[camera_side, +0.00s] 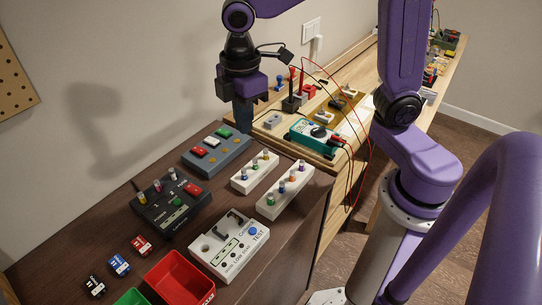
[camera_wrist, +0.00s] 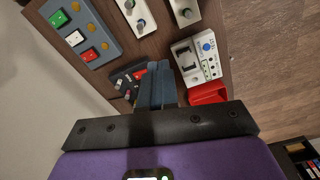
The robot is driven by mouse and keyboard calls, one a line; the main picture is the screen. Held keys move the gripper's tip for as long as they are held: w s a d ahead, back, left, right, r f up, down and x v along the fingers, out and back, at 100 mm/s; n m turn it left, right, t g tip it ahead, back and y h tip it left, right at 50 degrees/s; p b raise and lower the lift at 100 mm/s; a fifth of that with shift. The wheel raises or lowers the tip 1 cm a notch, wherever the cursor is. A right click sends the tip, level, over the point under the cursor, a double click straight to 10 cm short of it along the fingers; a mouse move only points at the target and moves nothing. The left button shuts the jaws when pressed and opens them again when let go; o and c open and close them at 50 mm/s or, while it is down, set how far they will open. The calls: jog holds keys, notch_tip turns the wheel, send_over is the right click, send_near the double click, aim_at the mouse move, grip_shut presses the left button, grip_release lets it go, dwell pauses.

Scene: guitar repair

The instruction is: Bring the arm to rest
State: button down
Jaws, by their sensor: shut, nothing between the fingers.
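My gripper (camera_side: 242,117) is shut and empty. In the side view it points down above the far left part of the dark brown bench top (camera_side: 290,225), just behind the grey pedal with coloured switches (camera_side: 216,150). I cannot tell exactly how high the fingertips are above the bench. In the wrist view the two blue-grey fingers (camera_wrist: 157,85) lie together, with no gap between them. The purple arm rises from a mount on the right of the side view.
A black pedal (camera_side: 172,205), white knob strips (camera_side: 284,190), a white tester (camera_side: 229,245), a red bin (camera_side: 180,280) and small pedals (camera_side: 119,265) stand on the bench. A teal multimeter (camera_side: 315,135) with leads lies on the wooden bench behind. Bare bench shows along the right edge.

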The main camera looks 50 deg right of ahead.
jog(key=s+d+f+m, duration=0.1)
jog(key=s+d, duration=0.3)
jog(key=s, duration=0.5)
jog(key=s+d+f+m, duration=0.15)
jog(key=s+d, duration=0.25)
jog(key=s, duration=0.5)
jog(key=w+a+r+n, duration=0.1)
jog(key=w+a+r, duration=0.1)
jog(key=w+a, duration=0.5)
jog(key=n+g, duration=0.2)
jog(key=n, duration=0.3)
send_over(202, 151)
jog(key=w, duration=0.2)
notch_tip(202, 151, down, 3)
jog(key=shift+m, duration=0.25)
jog(key=f, duration=0.4)
jog(key=s+f, duration=0.1)
jog(key=f, duration=0.8)
jog(key=shift+s, duration=0.25)
jog(key=shift+f, duration=0.1)
